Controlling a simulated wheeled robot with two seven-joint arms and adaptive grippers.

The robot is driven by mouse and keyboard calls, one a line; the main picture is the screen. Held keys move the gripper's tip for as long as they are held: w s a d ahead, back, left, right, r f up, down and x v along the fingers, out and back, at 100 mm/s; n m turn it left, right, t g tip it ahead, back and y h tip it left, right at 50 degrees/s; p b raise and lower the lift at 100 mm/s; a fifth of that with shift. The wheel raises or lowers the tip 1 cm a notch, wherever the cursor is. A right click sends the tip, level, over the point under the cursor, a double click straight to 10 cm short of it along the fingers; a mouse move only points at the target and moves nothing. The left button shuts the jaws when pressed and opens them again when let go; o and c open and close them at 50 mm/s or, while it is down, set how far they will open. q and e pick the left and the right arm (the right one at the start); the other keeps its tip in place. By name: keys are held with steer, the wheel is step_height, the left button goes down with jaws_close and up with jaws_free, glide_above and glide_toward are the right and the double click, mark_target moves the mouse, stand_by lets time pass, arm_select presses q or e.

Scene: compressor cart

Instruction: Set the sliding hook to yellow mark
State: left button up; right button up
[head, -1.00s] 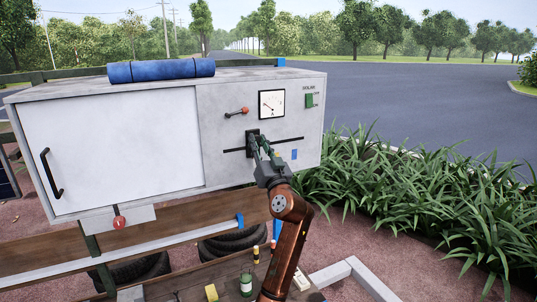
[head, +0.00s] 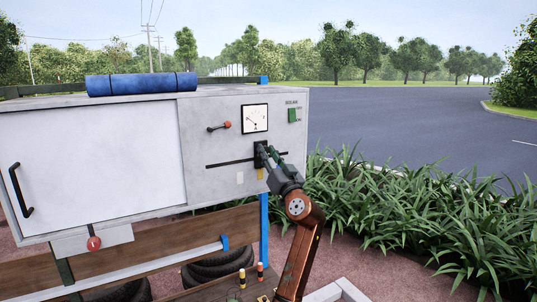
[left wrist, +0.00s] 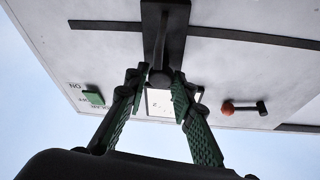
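The sliding hook (head: 260,153), a dark plate with a protruding peg, sits on the horizontal slot of the grey panel, right of the slot's middle. The yellow mark (head: 260,174) is just below the hook's plate, and the two look roughly lined up. A white mark (head: 240,178) lies further left. My left gripper (head: 269,158) is at the hook. In the left wrist view the hook (left wrist: 162,60) stands between the spread fingers of the gripper (left wrist: 157,84), with gaps beside it. The blue mark is not visible now. My right gripper is not in view.
Above the slot are a gauge (head: 255,118), a red-tipped lever (head: 219,127) and a green switch (head: 294,115). A white door (head: 95,160) with a black handle (head: 20,190) fills the left. Plants (head: 400,205) grow at the right.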

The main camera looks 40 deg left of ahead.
arm_select(q)
steer(key=o, duration=0.3)
steer(key=v, duration=1.2)
stand_by(0.3)
